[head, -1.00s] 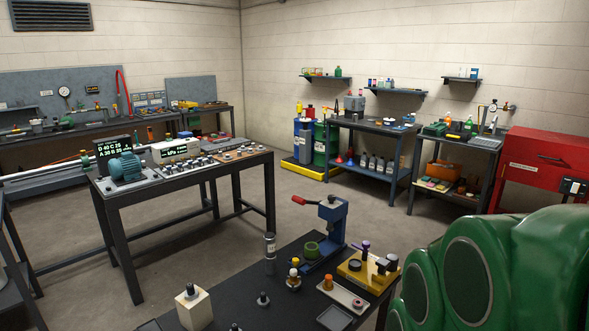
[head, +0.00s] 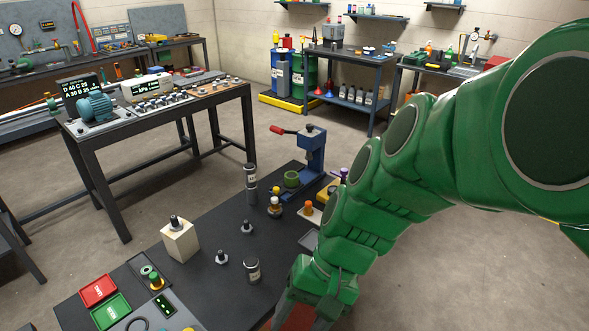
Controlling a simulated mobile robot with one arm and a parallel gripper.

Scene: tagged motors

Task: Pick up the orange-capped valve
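A small valve with an orange cap (head: 307,208) stands on a pale tray on the dark near bench, beside the blue press. My green arm passes just to its right, partly covering that end of the bench. My gripper (head: 304,318) is at the bottom of the head view, nearer to me than the valve and well apart from it. Its fingertips are cut off by the frame edge, so I cannot tell whether it is open or shut.
The blue press (head: 311,150) with a red handle stands behind the valve. A pale block (head: 180,240), several dark fittings, a red bin (head: 98,290) and a green bin (head: 111,312) occupy the bench's left.

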